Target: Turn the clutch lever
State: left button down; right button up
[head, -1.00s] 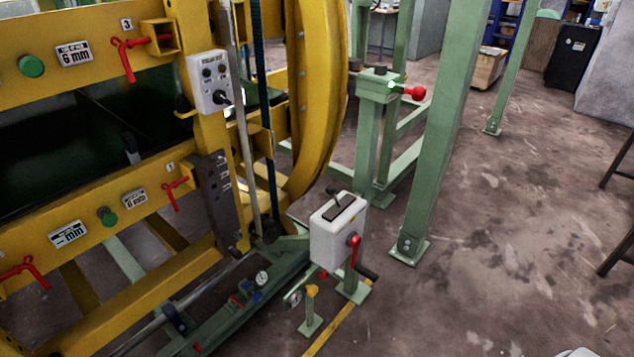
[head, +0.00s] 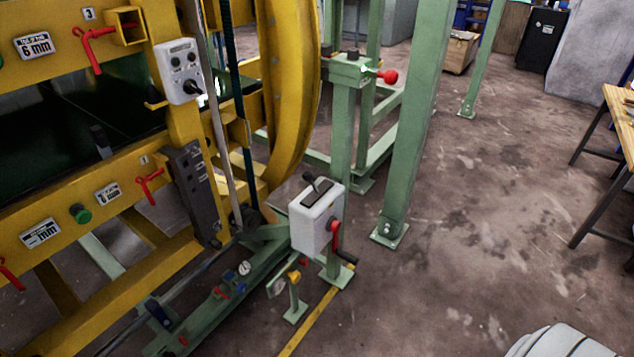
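Several levers show, and none is marked as the clutch lever. A white control box (head: 314,226) stands on a green post beside the yellow ring machine. It has a black lever (head: 312,181) on its sloped top and a red-handled crank (head: 335,238) on its right side. Behind it, a lever with a round red knob (head: 388,76) sticks out to the right from a green post (head: 341,130).
The yellow ring machine (head: 300,90) fills the left, with red handles (head: 149,186) and a grey switch box (head: 181,72). A thick green column (head: 407,150) stands right of the control box. Open floor lies to the right, with a wooden-topped table (head: 621,110) at the edge.

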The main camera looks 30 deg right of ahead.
aim_at(308, 176)
jog(key=u, duration=0.05)
jog(key=k, duration=1.25)
jog(key=z, duration=0.65)
jog(key=i, duration=0.6)
jog(key=z, duration=0.7)
jog(key=i, duration=0.9)
jog(key=u, duration=0.8)
jog(key=i, duration=0.5)
jog(key=u, duration=0.6)
